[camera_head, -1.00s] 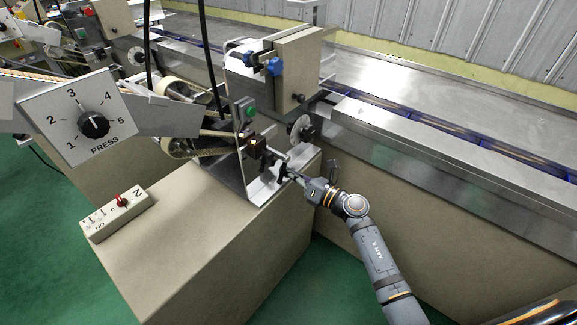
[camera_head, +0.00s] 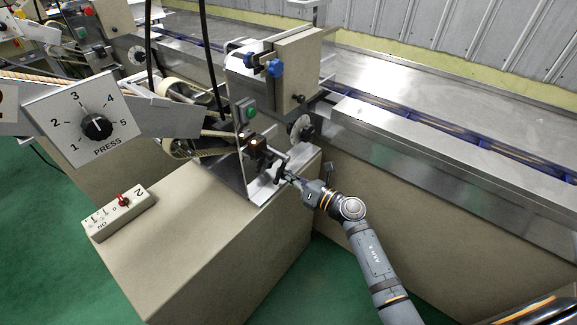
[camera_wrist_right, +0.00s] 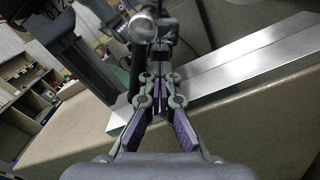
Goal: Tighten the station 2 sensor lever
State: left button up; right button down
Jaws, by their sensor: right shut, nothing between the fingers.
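The station 2 sensor (camera_head: 256,146) is a dark block with small orange lights on the steel bracket of the beige machine. A small dark lever-like part (camera_head: 281,165) with a silver rod sits just right of it; I cannot tell how tight it is. My right gripper (camera_head: 289,178) is close beside this part, partly blending with it. In the right wrist view its fingers (camera_wrist_right: 160,85) are shut together with nothing between them. A silver cylinder (camera_wrist_right: 142,27) and dark parts show just beyond the fingertips. My left gripper is not in view.
A control box marked 2 with a red switch (camera_head: 123,201) lies on the beige cabinet (camera_head: 190,230). A PRESS dial (camera_head: 97,127) stands at left. A steel conveyor edge (camera_head: 430,150) runs behind my right arm. Green floor is open in front.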

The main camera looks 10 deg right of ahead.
jog(key=shift+r, duration=0.1)
jog(key=shift+s+a+r+p, duration=0.15)
jog(key=shift+s+a+p, duration=0.1)
jog(key=shift+a+p, duration=0.2)
jog(key=shift+s+a+r+p, duration=0.25)
jog(key=shift+s+a+p, duration=0.05)
jog(key=shift+p, duration=0.15)
jog(key=shift+r, duration=0.1)
dwell(0.4)
jog(key=shift+s+a+r+p, duration=0.25)
jog(key=shift+a+p, duration=0.05)
jog(key=shift+p, duration=0.2)
jog(key=shift+r, duration=0.1)
